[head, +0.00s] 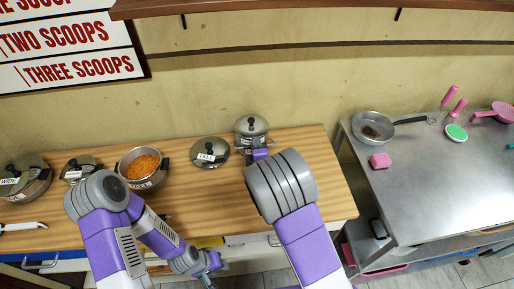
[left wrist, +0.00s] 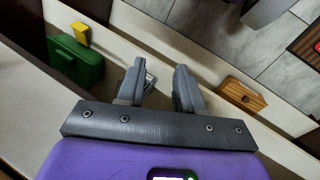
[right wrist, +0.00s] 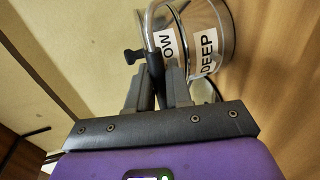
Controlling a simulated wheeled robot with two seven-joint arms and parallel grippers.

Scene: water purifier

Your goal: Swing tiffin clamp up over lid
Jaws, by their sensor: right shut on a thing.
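The steel tiffin (head: 252,126) stands at the right back of the wooden counter, its lid with a dark knob on top. In the right wrist view its shiny wall (right wrist: 228,35) carries a "DEEP" label and another ending in "OW". The clamp's bent metal wire (right wrist: 149,24) runs along the tiffin's side to a black handle (right wrist: 154,62). My right gripper (right wrist: 158,78) is shut on that black handle, beside the tiffin; in the head view my arm partly hides it. My left gripper (left wrist: 158,72) is open and empty, low in front of the counter, over an open drawer.
A lid or pot labelled "TALL" (head: 210,153) is left of the tiffin. A pot of orange food (head: 144,165) and other lidded pots (head: 24,178) stand further left. A green box (left wrist: 75,62) is in the drawer. A metal table (head: 440,180) holds a pan (head: 373,126).

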